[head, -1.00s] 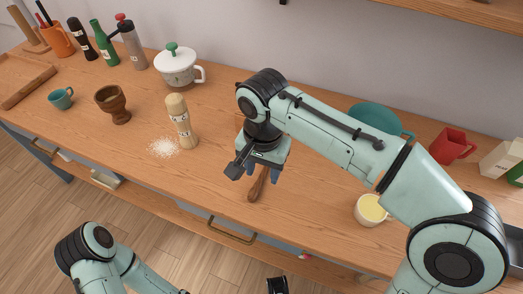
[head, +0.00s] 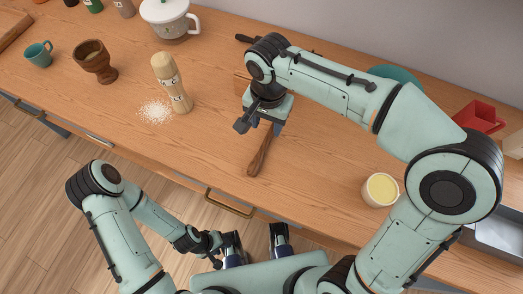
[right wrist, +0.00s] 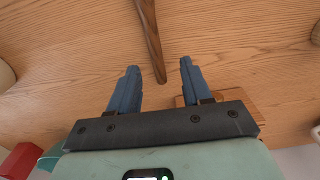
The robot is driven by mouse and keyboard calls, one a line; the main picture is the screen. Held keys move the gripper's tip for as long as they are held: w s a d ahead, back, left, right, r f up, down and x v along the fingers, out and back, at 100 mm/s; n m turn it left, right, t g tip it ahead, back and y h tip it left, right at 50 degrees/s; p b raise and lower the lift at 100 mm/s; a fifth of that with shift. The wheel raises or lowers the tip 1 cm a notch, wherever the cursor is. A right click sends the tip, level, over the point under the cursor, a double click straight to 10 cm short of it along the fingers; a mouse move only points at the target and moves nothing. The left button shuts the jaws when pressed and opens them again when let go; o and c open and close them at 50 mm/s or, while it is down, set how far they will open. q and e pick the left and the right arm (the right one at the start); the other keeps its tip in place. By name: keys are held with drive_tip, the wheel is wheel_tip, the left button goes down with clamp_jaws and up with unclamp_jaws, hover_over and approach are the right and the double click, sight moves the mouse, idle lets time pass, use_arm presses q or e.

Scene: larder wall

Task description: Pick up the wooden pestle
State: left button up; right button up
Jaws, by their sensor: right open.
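The wooden pestle (head: 260,152) lies on the counter, a slim dark-brown piece, its upper end hidden under my right gripper in the head view. My right gripper (head: 264,127) is open and points down over that end. In the right wrist view the pestle (right wrist: 150,36) runs in from the top edge, and its near end shows between the tips of the open fingers (right wrist: 157,66). I cannot tell the height gap; nothing is gripped. My left gripper (head: 256,242) is at the bottom of the head view, its fingers apart and empty, in front of the counter.
A pale wooden mill (head: 172,84) stands left of the pestle beside spilled white grains (head: 156,111). Further left are a dark wooden mortar (head: 96,62) and a teal cup (head: 39,54). A cup of yellow contents (head: 381,189) stands right. Counter around the pestle's lower end is clear.

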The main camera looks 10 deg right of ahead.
sight(270, 135)
drive_tip(key=f, duration=0.3)
drive_tip(key=f+b, duration=0.1)
drive_tip(key=f, duration=0.1)
drive_tip(key=shift+d+f, duration=0.1)
drive_tip(key=shift+d, duration=0.3)
clamp_jaws()
